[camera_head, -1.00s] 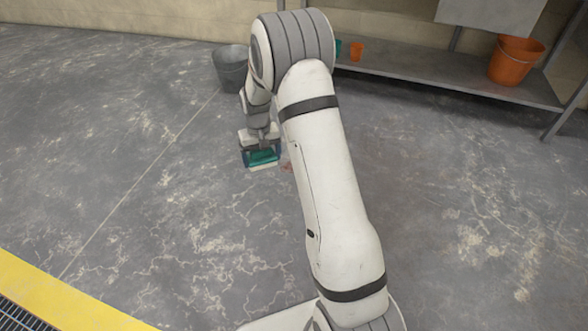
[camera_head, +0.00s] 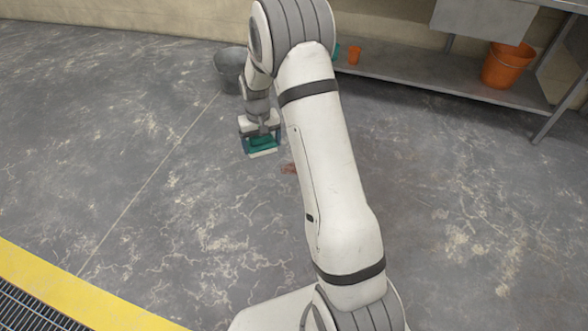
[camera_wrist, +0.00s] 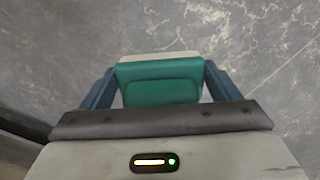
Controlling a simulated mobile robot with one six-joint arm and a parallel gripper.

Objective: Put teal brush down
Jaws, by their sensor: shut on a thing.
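The teal brush (camera_head: 262,143) is between the fingers of my gripper (camera_head: 261,146), with its pale bristle edge facing down and outward. In the wrist view the teal brush (camera_wrist: 160,82) fills the space between the two blue fingers of my gripper (camera_wrist: 158,85), which is shut on it. Grey concrete floor shows behind the brush. I cannot tell exactly how high the brush is above the floor.
A grey bucket (camera_head: 231,68) stands on the floor behind my gripper. A small reddish thing (camera_head: 289,168) lies on the floor beside my arm. A grey shelf (camera_head: 430,80) at the back holds an orange bucket (camera_head: 508,65) and an orange cup (camera_head: 354,56). Floor at left is clear.

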